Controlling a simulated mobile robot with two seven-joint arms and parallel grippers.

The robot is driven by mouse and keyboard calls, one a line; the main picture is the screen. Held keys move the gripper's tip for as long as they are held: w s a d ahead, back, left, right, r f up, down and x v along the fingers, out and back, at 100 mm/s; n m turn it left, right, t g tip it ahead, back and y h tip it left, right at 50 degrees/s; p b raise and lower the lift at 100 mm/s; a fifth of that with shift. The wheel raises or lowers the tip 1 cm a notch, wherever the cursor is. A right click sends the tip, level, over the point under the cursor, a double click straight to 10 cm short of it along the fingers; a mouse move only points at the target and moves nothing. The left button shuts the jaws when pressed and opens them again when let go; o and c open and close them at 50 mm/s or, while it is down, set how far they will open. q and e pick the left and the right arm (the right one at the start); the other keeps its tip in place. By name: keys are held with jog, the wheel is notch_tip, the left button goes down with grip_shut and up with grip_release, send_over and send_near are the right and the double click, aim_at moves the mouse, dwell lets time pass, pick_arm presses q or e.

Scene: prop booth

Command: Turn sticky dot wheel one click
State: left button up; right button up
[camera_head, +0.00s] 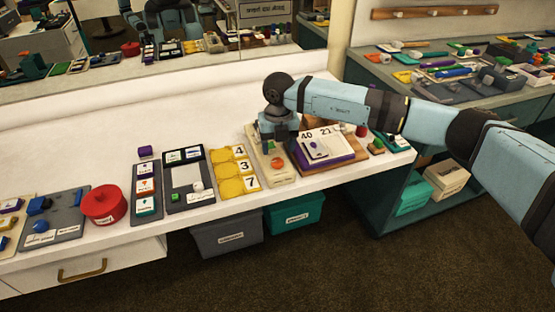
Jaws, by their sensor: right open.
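My right arm comes in from the right, and its gripper (279,136) points down over the back part of a beige board (284,181). The gripper is open; its fingertips are small and partly dark, so I cannot tell whether they touch anything. On the board, in front of the gripper, are an orange-red round dot (277,163) and a small green piece (270,147). I cannot make out a wheel for certain; the gripper covers the back of this board. My left gripper is not in view.
Left of the board are yellow number cards (237,170), a dark framed board (176,195) and a round red container (103,206). A number-card stand (325,147) is close on the right. Bins stand below the white counter (90,165). A mirror lines the back.

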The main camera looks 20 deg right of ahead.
aim_at(277, 161)
jog(key=shift+f, duration=2.4)
jog(key=c, duration=0.9)
